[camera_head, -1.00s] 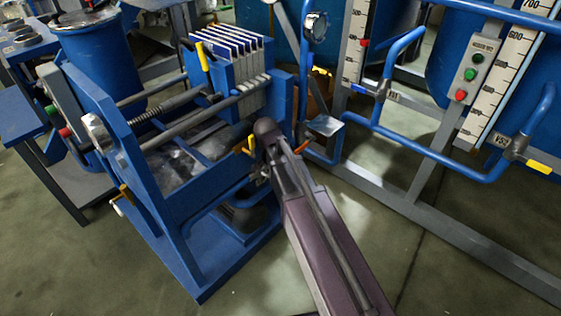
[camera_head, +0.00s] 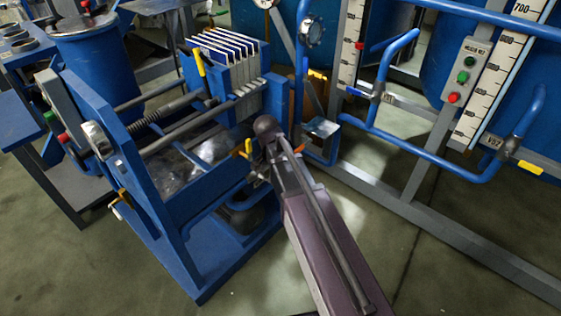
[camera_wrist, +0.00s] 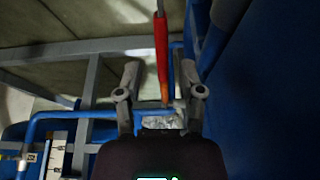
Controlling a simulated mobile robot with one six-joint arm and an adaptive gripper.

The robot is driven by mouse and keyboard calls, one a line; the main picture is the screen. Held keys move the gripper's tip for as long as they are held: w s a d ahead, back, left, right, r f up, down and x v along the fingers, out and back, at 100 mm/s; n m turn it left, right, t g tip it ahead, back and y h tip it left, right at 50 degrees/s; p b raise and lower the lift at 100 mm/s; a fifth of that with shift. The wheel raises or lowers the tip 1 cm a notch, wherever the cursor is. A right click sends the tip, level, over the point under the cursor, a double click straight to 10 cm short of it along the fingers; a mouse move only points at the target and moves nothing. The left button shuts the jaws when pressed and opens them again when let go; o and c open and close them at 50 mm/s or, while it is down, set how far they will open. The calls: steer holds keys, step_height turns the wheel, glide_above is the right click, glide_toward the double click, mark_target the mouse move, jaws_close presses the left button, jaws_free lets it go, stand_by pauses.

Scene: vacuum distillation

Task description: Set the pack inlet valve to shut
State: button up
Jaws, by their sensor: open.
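My gripper (camera_wrist: 159,72) is open, its two fingers spread in the wrist view. A red lever handle (camera_wrist: 162,45) lies lengthwise between and beyond the fingers; I cannot tell whether they touch it. In the head view my gripper (camera_head: 261,172) is by the near right end of the blue plate press, mostly hidden by my arm. A yellow handle (camera_head: 247,148) and an orange handle tip (camera_head: 299,149) show on either side of the arm there. I see no readable label for the pack inlet valve, so which handle is its own is unclear.
The blue press frame (camera_head: 150,200) with white plates (camera_head: 228,50) stands left of my arm. Blue pipes (camera_head: 420,148) and a grey rail (camera_head: 470,245) lie right. Open floor (camera_head: 390,270) is in front.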

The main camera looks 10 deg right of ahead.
step_height(320, 180, up, 11)
steer(key=g+y+p, duration=0.2)
steer(key=y+p, duration=0.1)
steer(key=p, duration=0.8)
steer(key=shift+w+r+g, duration=0.15)
steer(key=shift+g, duration=0.15)
steer(key=shift+a, duration=0.1)
step_height(320, 180, down, 14)
steer(key=b, duration=1.3)
steer(key=shift+r, duration=0.1)
jaws_close()
